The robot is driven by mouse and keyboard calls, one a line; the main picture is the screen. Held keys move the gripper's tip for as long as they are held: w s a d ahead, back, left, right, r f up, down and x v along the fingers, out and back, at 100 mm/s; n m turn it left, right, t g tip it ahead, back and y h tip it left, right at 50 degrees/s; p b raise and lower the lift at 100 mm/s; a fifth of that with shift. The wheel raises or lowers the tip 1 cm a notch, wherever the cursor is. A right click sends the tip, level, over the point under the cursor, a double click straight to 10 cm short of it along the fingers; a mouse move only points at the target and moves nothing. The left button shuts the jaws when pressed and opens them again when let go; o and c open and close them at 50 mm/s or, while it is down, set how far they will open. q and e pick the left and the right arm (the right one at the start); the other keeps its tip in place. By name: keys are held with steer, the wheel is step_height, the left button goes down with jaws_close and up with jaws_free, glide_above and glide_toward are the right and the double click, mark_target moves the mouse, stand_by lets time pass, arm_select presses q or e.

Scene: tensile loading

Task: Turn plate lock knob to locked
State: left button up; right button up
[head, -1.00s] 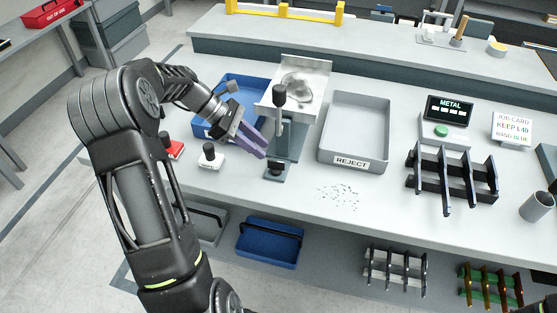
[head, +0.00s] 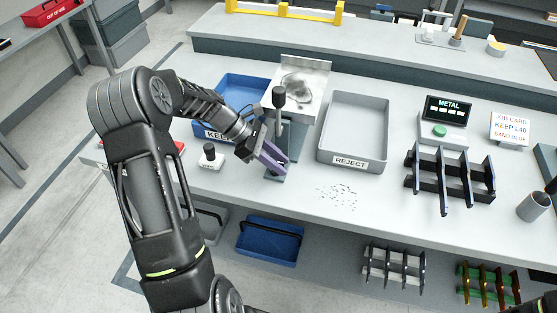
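A test stand with a grey-green base (head: 300,140) and an upright post topped by a black cylinder (head: 279,97) stands at the middle of the bench. A dark knob at the front foot of this stand, seen earlier, is now mostly hidden behind my fingers; its setting cannot be read. My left gripper (head: 274,157), with purple fingers, reaches in from the left and points down at the front of the stand's foot. The gap between its fingers is not clear, nor is contact with the knob.
A blue tray (head: 204,130) is behind my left arm, and a grey REJECT tray (head: 340,161) stands right of the stand. A small white block with a black knob (head: 210,150) sits left of my gripper. Small specks (head: 340,193) lie on the bench. A black rack (head: 450,178) stands farther right.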

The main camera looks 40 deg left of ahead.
arm_select(q)
steer(key=shift+c, duration=0.5)
jaws_close()
